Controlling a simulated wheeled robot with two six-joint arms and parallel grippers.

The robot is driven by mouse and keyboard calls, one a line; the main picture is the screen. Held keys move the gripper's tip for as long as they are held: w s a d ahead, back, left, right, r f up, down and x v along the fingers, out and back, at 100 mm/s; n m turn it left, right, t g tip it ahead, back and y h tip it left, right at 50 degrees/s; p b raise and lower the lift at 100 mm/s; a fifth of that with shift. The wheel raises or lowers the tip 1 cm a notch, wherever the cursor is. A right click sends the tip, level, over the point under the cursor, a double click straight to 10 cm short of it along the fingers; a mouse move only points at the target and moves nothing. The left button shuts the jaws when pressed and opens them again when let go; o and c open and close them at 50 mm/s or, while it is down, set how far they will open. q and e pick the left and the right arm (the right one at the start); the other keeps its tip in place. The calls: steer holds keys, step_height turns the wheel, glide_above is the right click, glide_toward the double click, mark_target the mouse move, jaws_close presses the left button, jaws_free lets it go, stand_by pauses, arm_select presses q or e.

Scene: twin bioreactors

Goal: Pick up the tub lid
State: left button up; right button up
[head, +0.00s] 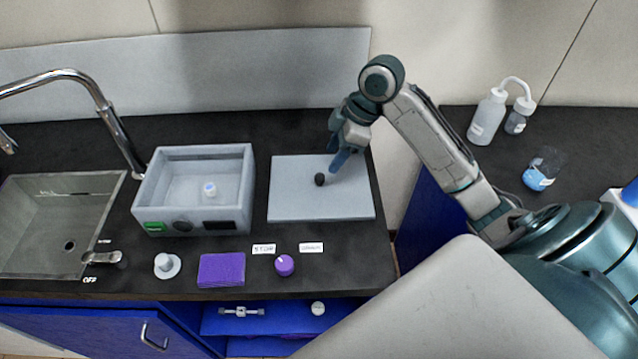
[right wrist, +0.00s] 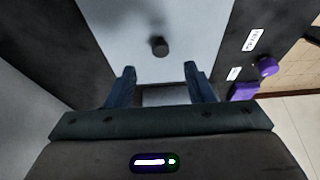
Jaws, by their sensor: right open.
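The tub lid (head: 295,200) is a flat light-grey plate with a small black knob (head: 320,180). It lies on the dark counter, right of the open grey tub (head: 245,170). My right gripper (head: 343,163) is over the lid's back right part, close to the knob. In the right wrist view my right gripper (right wrist: 159,70) is open and empty. The lid (right wrist: 188,25) fills the upper middle there, and the knob (right wrist: 159,46) shows just beyond the gap between the fingertips, not between them. My left gripper is not in view.
The tub holds a small white bottle (head: 209,189). A purple block (head: 221,269), a purple dial (head: 284,265) and small labels are along the counter's front. A sink (head: 50,230) with a tap is at left. Bottles (head: 487,118) stand on the right counter, across a gap.

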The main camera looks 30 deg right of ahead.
mark_target(320, 176)
steer(key=shift+p+x, duration=0.55)
steer(key=shift+x, duration=3)
steer(key=shift+c, duration=0.2)
steer(key=shift+r, duration=0.1)
jaws_close()
